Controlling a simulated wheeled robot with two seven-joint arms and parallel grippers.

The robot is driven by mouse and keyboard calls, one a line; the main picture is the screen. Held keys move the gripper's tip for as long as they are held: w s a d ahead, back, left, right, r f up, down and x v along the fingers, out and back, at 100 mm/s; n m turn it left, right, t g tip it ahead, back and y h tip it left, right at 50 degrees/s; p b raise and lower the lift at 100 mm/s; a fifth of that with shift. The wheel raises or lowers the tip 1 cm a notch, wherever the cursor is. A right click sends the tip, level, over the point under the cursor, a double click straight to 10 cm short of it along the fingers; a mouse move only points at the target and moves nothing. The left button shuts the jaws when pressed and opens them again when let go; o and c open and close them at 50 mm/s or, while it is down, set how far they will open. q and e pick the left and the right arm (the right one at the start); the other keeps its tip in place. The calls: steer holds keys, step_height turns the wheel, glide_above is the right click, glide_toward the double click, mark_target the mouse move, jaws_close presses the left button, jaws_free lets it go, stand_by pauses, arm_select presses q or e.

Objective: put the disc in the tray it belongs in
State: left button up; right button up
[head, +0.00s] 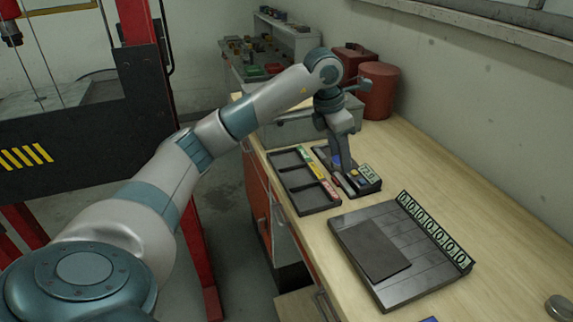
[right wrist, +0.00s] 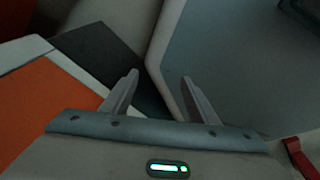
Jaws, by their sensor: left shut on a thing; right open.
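My left gripper (head: 343,172) is shut at the small dark device with a pale green display (head: 369,175) on the bench. What it holds is hidden by the fingers and too small to make out; I cannot tell whether it is the disc. A dark tray with several compartments (head: 303,180) lies just left of the device, with red, yellow and green labels along its right side. No disc shows clearly in its visible compartments. My right gripper (right wrist: 159,75) is open and empty in the right wrist view; it is outside the head view.
A dark slatted board (head: 375,280) with a flat plate (head: 370,248) and a row of round-marked labels (head: 435,232) lies nearer on the bench. A round metal thing (head: 560,307) is cut off at the right edge. A red canister (head: 378,92) stands behind.

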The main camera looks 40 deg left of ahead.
arm_select(q)
steer(key=w+a+r+n+y+b, duration=0.1)
steer(key=w+a+n+y, duration=0.1)
steer(key=a+n, duration=0.7)
steer(key=shift+w+n+y+b, duration=0.2)
steer(key=shift+n+y+b, duration=0.25)
steer(key=shift+n, duration=0.65)
arm_select(e)
steer(key=shift+w+a+f, duration=0.1)
steer(key=shift+w+f, duration=0.15)
steer(key=shift+f, duration=0.2)
steer(key=shift+w+a+f, duration=0.1)
steer(key=shift+w+f, duration=0.1)
steer(key=shift+f, duration=0.25)
arm_select(q)
steer(key=shift+a, duration=0.1)
